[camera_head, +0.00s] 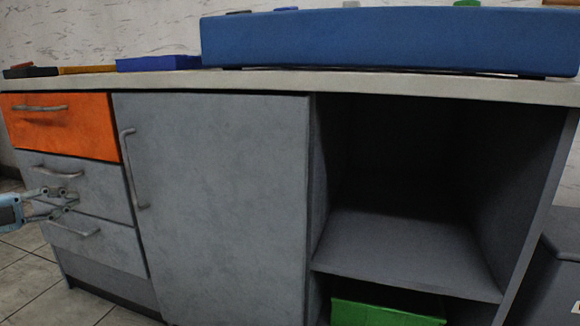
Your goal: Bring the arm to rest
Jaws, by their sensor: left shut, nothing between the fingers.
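My left gripper (71,198) comes in at the left edge, in front of the grey drawers of a workbench cabinet. Its fingers are shut and hold nothing. It overlaps the area between the middle drawer's handle (57,173) and the lower drawer's handle (75,230); I cannot tell whether it touches the drawer fronts. My right gripper is not in view.
The cabinet has an orange top drawer (62,126), a grey door (215,200) and an open shelf (405,250) with a green box (385,312) below. A long blue bin (390,40) and a smaller blue tray (158,63) sit on the worktop. Tiled floor shows at lower left.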

